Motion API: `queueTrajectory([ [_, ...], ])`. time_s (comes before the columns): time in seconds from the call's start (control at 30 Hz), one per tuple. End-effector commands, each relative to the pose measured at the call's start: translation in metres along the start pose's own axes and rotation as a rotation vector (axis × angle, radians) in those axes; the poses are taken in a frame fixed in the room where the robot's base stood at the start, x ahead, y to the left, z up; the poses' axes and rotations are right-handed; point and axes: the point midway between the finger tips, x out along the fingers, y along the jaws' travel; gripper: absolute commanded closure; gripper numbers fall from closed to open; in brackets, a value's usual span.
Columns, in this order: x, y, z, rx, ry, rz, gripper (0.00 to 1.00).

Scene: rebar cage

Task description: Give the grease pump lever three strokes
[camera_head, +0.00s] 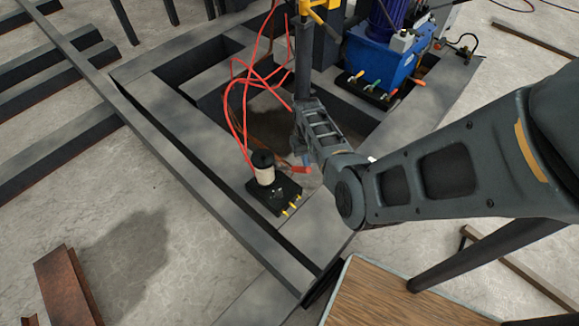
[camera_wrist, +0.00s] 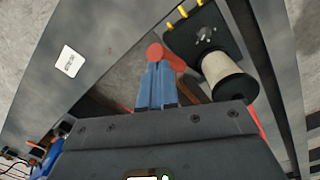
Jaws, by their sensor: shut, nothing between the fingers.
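The grease pump (camera_head: 264,174) has a cream reservoir and black cap on a dark base plate with yellow fittings. In the wrist view its reservoir (camera_wrist: 222,68) is at the upper right. The red lever (camera_head: 300,170) sticks out to the right of the pump. In the wrist view the red lever end (camera_wrist: 155,50) shows just beyond my fingertips. My gripper (camera_head: 306,161) points down at the lever, its blue fingers together. In the wrist view my gripper (camera_wrist: 158,66) is shut and empty, close to the lever; I cannot tell whether it touches.
Red hoses (camera_head: 245,105) run from the pump to the back. A blue power unit (camera_head: 385,60) stands at the back right. Dark steel beams (camera_head: 200,185) frame the pump. A wood-topped table (camera_head: 390,295) is at the front. A white label (camera_wrist: 69,62) is on a beam.

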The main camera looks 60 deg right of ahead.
Motion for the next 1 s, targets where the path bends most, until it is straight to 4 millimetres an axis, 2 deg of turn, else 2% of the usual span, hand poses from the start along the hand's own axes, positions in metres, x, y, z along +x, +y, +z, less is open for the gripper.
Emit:
queueTrajectory([
  [0.23, 0.009, 0.004, 0.007, 0.0, -0.001, 0.0, 1.0],
  [0.63, 0.011, 0.005, 0.008, 0.0, 0.0, 0.0, 1.0],
  [1.0, 0.021, 0.009, 0.015, 0.0, 0.0, 0.0, 1.0],
])
